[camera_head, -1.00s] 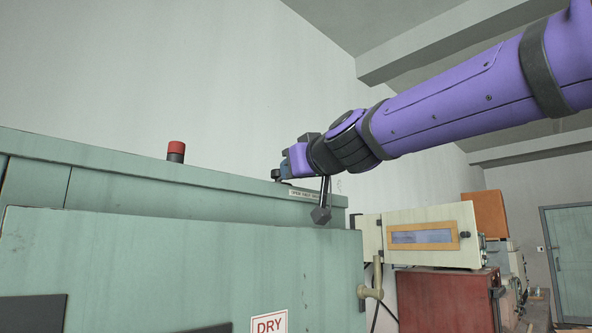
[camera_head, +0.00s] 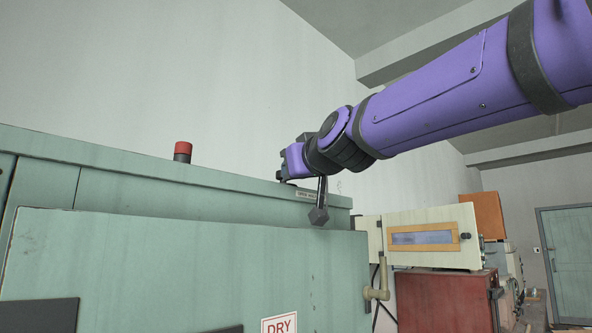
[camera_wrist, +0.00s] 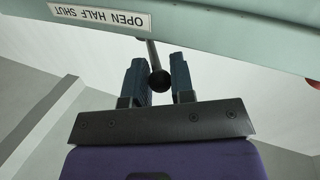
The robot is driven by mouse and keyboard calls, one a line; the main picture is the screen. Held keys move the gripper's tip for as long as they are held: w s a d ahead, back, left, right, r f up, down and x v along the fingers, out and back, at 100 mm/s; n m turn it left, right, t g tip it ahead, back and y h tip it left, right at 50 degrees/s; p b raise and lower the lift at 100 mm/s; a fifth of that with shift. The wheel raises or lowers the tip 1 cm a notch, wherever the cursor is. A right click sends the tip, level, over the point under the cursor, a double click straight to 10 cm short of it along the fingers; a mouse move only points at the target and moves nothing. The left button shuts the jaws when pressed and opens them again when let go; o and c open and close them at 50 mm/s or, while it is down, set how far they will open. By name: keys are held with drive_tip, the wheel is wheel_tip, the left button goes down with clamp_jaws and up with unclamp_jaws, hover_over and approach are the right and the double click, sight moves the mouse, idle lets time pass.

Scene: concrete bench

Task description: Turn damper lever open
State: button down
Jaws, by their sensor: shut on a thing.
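The damper lever (camera_wrist: 151,48) shows in the wrist view as a thin rod with a dark ball knob (camera_wrist: 159,82), reaching out from the green cabinet's edge. My gripper (camera_wrist: 158,76) has its two dark blue fingers on either side of the lever's knob end and is shut on it. In the head view my gripper (camera_head: 283,167) is at the top edge of the cabinet, near its right end. The lever is mostly hidden there. A white label (camera_wrist: 98,16) reading OPEN HALF SHUT, upside down in the wrist view, is beside the lever.
The green cabinet (camera_head: 180,255) fills the lower left, with a red-capped lamp (camera_head: 183,150) on top and a DRY sign on its front. A cream box (camera_head: 432,238) stands on a red cabinet (camera_head: 446,300) to the right.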

drive_tip(key=c, duration=1)
unclamp_jaws()
drive_tip(key=shift+s, duration=0.1)
drive_tip(key=v, duration=1)
drive_tip(key=shift+s+d, duration=0.2)
drive_tip(key=shift+s, duration=0.05)
drive_tip(key=shift+c, duration=0.4)
